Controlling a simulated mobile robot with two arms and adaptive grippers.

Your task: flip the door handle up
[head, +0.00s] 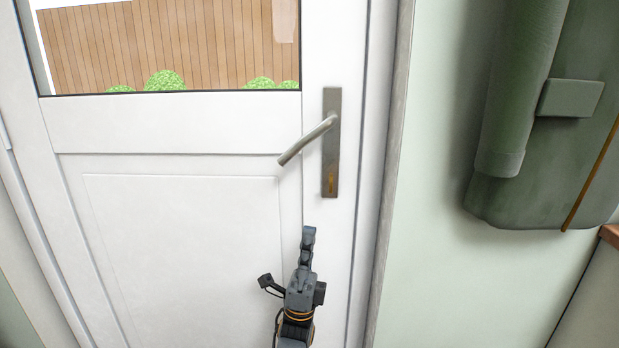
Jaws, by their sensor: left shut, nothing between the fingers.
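The door handle (308,139) is a grey metal lever on a tall dark backplate (331,180), on the right side of the white door (170,136). The lever points left and slopes down from its pivot near the top of the plate. My left gripper (308,236) comes up from the bottom of the head view and is below the handle and backplate, apart from the lever's tip. Its fingers are shut and hold nothing. My right gripper is not in view.
The door has a window (170,45) at the top, with a wooden fence and green bushes behind it. The door frame (385,170) stands right of the handle. A green padded bag-like object (540,185) hangs on the pale wall at right.

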